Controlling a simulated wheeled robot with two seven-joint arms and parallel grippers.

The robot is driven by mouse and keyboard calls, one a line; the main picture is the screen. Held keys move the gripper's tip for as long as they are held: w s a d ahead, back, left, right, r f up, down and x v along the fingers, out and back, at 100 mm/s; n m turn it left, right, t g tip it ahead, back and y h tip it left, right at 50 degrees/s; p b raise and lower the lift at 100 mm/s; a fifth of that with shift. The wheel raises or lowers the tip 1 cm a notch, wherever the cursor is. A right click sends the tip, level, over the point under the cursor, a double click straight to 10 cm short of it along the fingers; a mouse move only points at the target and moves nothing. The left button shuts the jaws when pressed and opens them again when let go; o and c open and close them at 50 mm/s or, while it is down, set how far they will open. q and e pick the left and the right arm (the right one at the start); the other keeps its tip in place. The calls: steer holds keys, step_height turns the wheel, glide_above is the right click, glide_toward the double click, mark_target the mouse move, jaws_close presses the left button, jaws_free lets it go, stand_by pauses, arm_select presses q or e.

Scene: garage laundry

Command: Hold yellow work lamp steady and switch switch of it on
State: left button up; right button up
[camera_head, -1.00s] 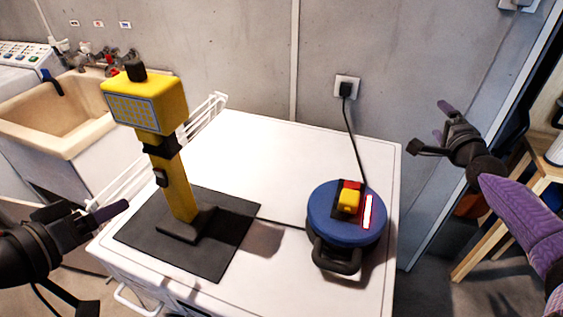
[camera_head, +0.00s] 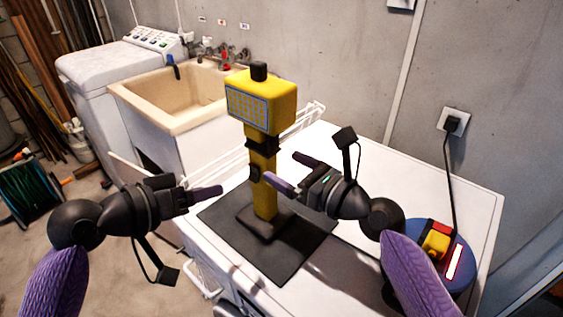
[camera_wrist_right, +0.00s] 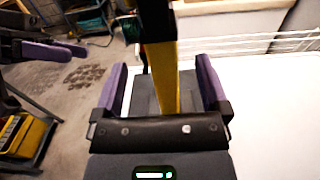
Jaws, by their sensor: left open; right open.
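The yellow work lamp (camera_head: 264,185) stands upright on a black mat (camera_head: 285,262) on the white cabinet, with a boxy head and light panel on top. A dark collar and a small dark part (camera_head: 254,173), perhaps the switch, sit on its post. My right gripper (camera_head: 287,171) is open just to the right of the post, fingers pointing at it. In the right wrist view the lamp's post (camera_wrist_right: 165,80) appears between the two purple fingers; contact is not visible. My left gripper (camera_head: 205,193) is open and empty, left of the lamp and apart from it.
A blue round device (camera_head: 462,262) with a yellow and red block is at the right, partly behind my right arm. Its cord runs to a wall socket (camera_head: 453,122). A beige sink (camera_head: 180,98), washing machine (camera_head: 115,75) and white rack (camera_head: 305,118) lie behind. The cabinet's back right is clear.

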mark_target(272, 160)
steer(key=x, duration=0.6)
steer(key=shift+w+a+f, duration=0.1)
steer(key=shift+w+a, duration=0.1)
steer(key=shift+w, duration=0.05)
jaws_close()
arm_select(q)
steer(key=shift+c, duration=0.3)
steer(key=shift+a+r, duration=0.1)
steer(key=shift+c, duration=1.1)
steer(key=s+n, duration=0.1)
steer(key=n, duration=0.2)
steer(key=s+a+r+n, duration=0.1)
steer(key=n, duration=0.2)
steer(key=s+a+r+n, duration=0.1)
steer(key=n, duration=0.3)
steer(key=shift+s+a+r+y, duration=0.1)
steer(key=shift+a+r+y, duration=0.1)
steer(key=shift+y, duration=0.2)
jaws_close()
steer(key=shift+s+a+r+n, duration=0.2)
steer(key=shift+s+n, duration=0.1)
steer(key=shift+n, duration=0.6)
